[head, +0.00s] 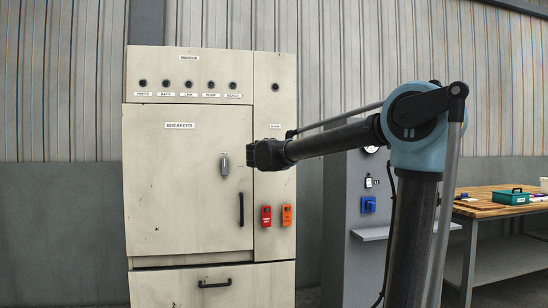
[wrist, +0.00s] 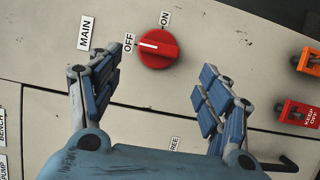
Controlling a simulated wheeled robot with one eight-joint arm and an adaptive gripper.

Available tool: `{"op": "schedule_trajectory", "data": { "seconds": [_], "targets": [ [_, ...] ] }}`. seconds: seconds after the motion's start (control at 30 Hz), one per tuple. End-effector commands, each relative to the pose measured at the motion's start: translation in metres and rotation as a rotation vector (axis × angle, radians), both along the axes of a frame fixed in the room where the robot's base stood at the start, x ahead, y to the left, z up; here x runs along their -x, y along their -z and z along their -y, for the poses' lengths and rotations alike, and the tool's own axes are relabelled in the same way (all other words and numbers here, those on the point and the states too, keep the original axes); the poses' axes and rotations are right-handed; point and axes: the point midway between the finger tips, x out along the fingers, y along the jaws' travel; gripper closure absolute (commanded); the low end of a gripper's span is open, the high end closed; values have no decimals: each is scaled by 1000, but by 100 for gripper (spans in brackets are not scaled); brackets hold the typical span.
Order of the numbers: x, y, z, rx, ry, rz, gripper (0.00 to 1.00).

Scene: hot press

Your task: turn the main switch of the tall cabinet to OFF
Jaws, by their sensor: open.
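The tall cabinet (head: 140,180) is a cream metal cabinet facing me. Its main switch (wrist: 160,52) is a round red knob on the panel, between the labels MAIN, OFF and ON in the wrist view. The white mark on the knob points towards the OFF label (wrist: 128,43). My gripper (wrist: 156,66) is open, with one blue-padded finger on each side of the knob's lower edge and no visible contact. In the head view my gripper (head: 262,154) is in front of the cabinet's right-hand panel and hides the knob.
The breakers door (head: 180,215) has a grey latch (head: 224,165) and a black handle (head: 241,209). Red (head: 266,216) and orange (head: 286,215) lockout tags hang below my gripper. A grey column with a blue switch (head: 368,204) and a workbench (head: 490,208) stand on the right.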

Motion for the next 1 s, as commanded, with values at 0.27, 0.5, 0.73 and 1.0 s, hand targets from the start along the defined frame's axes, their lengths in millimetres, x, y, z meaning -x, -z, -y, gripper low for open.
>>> {"op": "schedule_trajectory", "data": {
  "seconds": [0.27,0.5,0.73,1.0],
  "targets": [
    [39,1,-5,0,-2,-1,29],
    [47,1,-5,0,1,-1,29],
    [47,1,-5,0,1,-1,29],
    [48,9,13,-22,27,-21,29]
  ]
}}
